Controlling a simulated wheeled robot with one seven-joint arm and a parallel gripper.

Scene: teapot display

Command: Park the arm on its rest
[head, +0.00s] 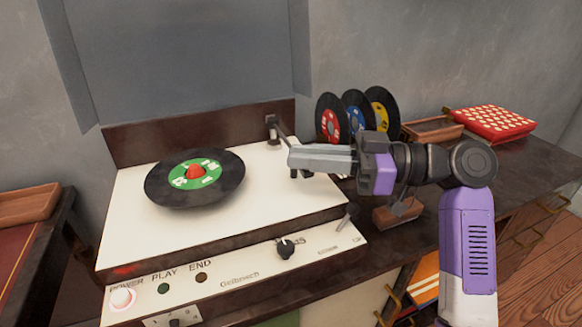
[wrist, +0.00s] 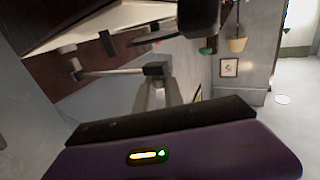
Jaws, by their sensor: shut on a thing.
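The record player (head: 130,225) has a white top and holds a black record (head: 230,190) with a green label and red centre. The tonearm runs forward from its pivot (head: 272,124) at the back of the deck. My gripper (head: 292,158) reaches in from the right and is shut on the tonearm's front end. In the wrist view the thin arm (wrist: 112,73) ends in a dark block (wrist: 156,69) at my fingers (wrist: 157,95). A small dark piece (head: 302,173) shows below my fingers. I cannot tell whether it is the rest.
The raised grey lid (head: 180,55) stands behind the deck. Several records (head: 328,120) stand upright at the back right, near a red tray (head: 492,122). Knobs (head: 285,248) line the front panel. A brown tray (head: 28,204) lies at left.

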